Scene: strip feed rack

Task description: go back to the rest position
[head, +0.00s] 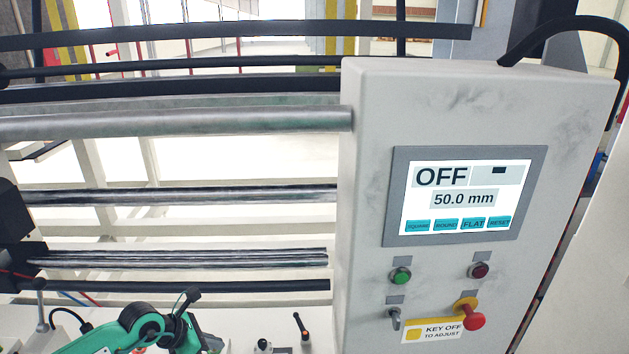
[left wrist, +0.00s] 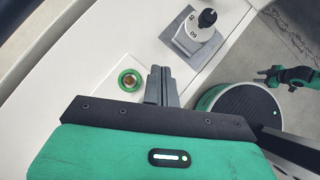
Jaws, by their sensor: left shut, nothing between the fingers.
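My left arm, green with black joints, comes in at the bottom left of the head view. Its gripper (head: 188,332) is low in front of the machine, left of the control cabinet, and its fingertips are hard to make out there. In the left wrist view the left gripper's grey fingers (left wrist: 161,84) are together and empty. They show over a white panel edge, beside a round green-ringed fitting (left wrist: 131,80). A small green and black part of my right arm shows at the right edge of the left wrist view; its finger state is unclear.
The grey control cabinet (head: 360,180) stands at the right with its screen (head: 465,198) reading OFF and 50.0 mm. Metal rollers (head: 180,122) and bars run left of it. A black knob (left wrist: 207,18) on a grey plate and a small lever (head: 300,322) stand up from the white panel.

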